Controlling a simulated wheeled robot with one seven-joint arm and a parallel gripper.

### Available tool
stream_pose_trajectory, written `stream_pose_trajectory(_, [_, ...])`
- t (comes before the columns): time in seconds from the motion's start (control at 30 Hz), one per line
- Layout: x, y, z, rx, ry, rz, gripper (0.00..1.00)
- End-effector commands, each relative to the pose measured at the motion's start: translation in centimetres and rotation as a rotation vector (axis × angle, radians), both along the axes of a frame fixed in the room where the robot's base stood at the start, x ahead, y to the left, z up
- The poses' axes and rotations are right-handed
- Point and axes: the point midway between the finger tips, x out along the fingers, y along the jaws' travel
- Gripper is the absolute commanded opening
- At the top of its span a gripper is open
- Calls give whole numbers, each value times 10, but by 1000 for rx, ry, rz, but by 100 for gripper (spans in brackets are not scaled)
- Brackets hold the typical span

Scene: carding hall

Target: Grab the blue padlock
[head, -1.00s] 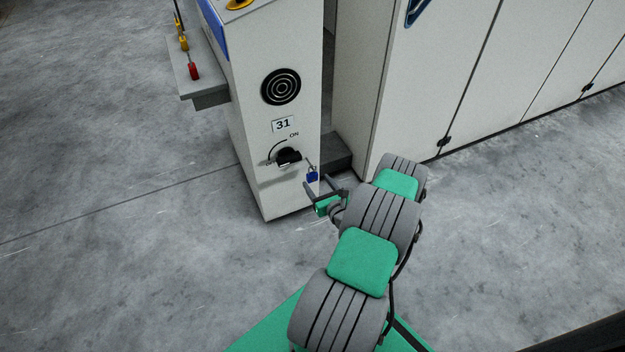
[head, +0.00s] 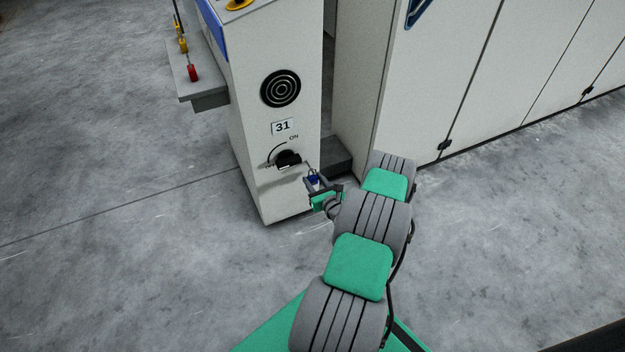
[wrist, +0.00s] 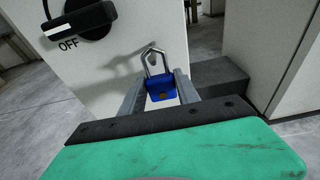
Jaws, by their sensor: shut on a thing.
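The blue padlock (head: 313,180) is by the front right edge of the white cabinet, just right of the black rotary switch (head: 288,159). In the wrist view the padlock (wrist: 161,87) has a blue body and a silver shackle pointing up. My gripper (head: 314,183) is shut on the padlock body, one finger on each side; the fingers also show in the wrist view (wrist: 160,88). The switch (wrist: 88,18) is at the upper left there, beside the word OFF. Whether the shackle still passes through anything cannot be told.
The white cabinet (head: 262,115) carries a number 31 plate (head: 283,127). A grey shelf (head: 210,95) on its left side holds a red padlock (head: 193,73) and yellow ones (head: 183,45). Tall white panels (head: 440,80) stand right. Floor is open at left and right.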

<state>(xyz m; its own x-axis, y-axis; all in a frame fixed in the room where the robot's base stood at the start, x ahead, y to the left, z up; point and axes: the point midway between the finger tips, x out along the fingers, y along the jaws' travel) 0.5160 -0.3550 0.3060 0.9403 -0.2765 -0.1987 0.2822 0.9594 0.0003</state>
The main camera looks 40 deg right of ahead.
Motion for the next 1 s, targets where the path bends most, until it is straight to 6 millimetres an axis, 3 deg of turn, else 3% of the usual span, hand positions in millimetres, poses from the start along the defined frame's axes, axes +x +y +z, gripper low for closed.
stream_pose_trajectory(0.23, [0, 0, 0, 0, 0, 0, 0])
stream_pose_trajectory(0.57, [0, 0, 3, 0, -1, 0, 0])
stream_pose_trajectory(0.73, [0, -1, 21, -2, -1, 0, 0])
stream_pose_trajectory(0.87, [-26, 6, 17, 6, 2, -5, 0])
stream_pose_trajectory(1.0, [-67, 17, 18, 7, 0, -9, 0])
